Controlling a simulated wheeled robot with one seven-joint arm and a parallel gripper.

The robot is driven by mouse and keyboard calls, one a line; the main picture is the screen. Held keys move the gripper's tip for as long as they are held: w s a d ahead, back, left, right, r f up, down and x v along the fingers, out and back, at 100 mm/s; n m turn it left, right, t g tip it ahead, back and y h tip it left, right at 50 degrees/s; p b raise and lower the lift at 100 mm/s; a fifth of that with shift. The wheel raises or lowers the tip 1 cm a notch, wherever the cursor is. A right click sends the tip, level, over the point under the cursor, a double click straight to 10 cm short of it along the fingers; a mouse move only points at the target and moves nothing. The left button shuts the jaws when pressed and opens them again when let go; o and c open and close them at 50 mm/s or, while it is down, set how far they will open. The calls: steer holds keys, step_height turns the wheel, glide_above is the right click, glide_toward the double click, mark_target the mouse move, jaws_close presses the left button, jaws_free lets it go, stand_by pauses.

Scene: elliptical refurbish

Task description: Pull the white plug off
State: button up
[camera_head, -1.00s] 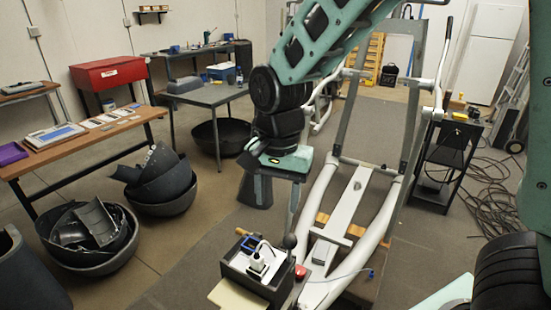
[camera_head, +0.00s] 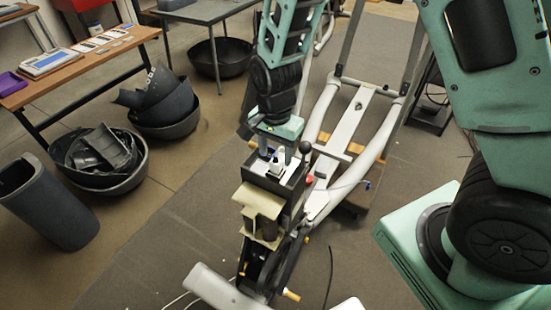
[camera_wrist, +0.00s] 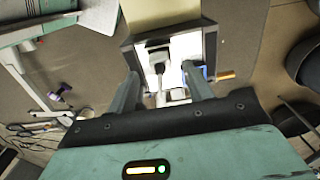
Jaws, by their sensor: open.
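The white plug (camera_head: 281,157) stands in a dark open-topped box (camera_head: 291,189) with a pale inside. In the wrist view the plug (camera_wrist: 158,58) is in the middle of the box, with a cord running from it toward my palm. My gripper (camera_head: 279,148) is above the box, pointing down. In the wrist view my gripper (camera_wrist: 161,71) is open, one finger on each side of the plug and cord, with visible gaps. It holds nothing. The plug's lower part and its contact with the socket are hard to make out.
A beige panel (camera_head: 258,201) sits at the box's near side. A red button (camera_head: 309,181) and white frame tubes (camera_head: 323,198) are close on the right. Dark bowls (camera_head: 104,165) and a grey bin (camera_head: 47,205) stand on the left. Floor between is clear.

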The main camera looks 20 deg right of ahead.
mark_target(275, 157)
steer(key=shift+f, duration=1.85)
jaws_close()
